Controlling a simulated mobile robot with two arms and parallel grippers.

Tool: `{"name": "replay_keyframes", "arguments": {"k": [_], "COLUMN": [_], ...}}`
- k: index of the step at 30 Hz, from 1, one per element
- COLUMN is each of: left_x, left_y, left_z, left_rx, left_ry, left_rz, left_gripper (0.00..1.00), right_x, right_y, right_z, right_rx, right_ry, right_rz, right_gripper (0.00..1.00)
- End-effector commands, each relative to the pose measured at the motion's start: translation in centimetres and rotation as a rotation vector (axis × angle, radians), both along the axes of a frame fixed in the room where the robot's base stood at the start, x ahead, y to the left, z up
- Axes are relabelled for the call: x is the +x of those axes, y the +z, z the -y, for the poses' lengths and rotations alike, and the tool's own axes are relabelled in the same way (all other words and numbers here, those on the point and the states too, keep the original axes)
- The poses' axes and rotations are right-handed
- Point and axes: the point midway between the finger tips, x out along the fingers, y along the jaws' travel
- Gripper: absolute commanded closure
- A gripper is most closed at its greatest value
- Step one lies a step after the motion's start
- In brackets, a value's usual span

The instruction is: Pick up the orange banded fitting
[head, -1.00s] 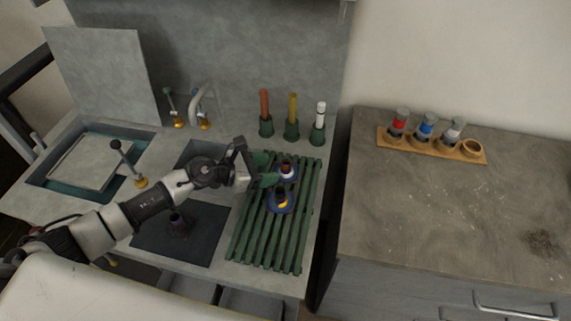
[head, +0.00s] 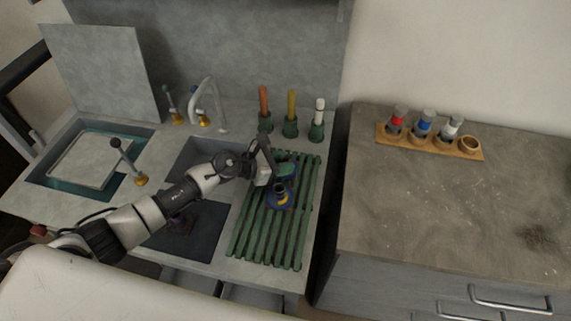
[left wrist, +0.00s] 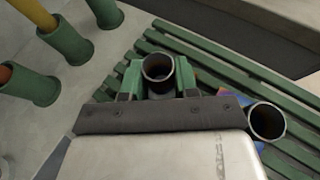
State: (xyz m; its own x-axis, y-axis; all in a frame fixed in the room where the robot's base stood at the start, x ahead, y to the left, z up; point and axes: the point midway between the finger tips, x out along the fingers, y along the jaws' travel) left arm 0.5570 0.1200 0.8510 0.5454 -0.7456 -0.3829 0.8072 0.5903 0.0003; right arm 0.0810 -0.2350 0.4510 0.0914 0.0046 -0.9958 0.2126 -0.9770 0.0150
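The fitting with the orange-brown band stood at the far spot on the green slatted rack (head: 245,240) a second ago; my left gripper (head: 285,169) now covers most of it in the head view. In the left wrist view its dark open tube end (left wrist: 158,70) sits between the two green fingers, one close on each side. I cannot tell whether they press on it. The yellow-banded fitting (head: 279,196) stands on the rack just nearer, on a blue base. Its open rim also shows in the left wrist view (left wrist: 266,121), right of the fingers. My right gripper is not in view.
Several green holders stand behind the rack, with an orange rod (head: 264,102), a yellow rod (head: 291,106) and a white-topped one (head: 318,112). A wooden block (head: 437,148) with banded fittings and one empty ring lies on the right counter (head: 430,215), mostly clear.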

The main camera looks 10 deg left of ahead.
Motion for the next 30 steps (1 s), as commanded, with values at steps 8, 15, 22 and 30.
{"name": "replay_keyframes", "arguments": {"k": [8, 15, 22, 30], "left_x": [0.0, 0.0, 0.1, -3.3], "left_y": [0.0, 0.9, 4.7, 8.2], "left_z": [0.0, 0.0, -0.1, 5.2], "left_rx": [-0.001, 0.000, 0.003, -0.005], "left_ry": [0.000, -0.001, -0.002, -0.005], "left_rz": [0.001, 0.002, 0.007, 0.001], "left_gripper": [0.98, 0.98, 0.98, 0.98], "right_x": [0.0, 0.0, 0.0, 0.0], "right_y": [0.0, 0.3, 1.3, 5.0], "right_z": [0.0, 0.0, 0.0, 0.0], "right_rx": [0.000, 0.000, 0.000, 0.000], "right_ry": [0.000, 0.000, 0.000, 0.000], "right_rz": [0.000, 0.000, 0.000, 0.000], "right_gripper": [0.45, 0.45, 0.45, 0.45]}}
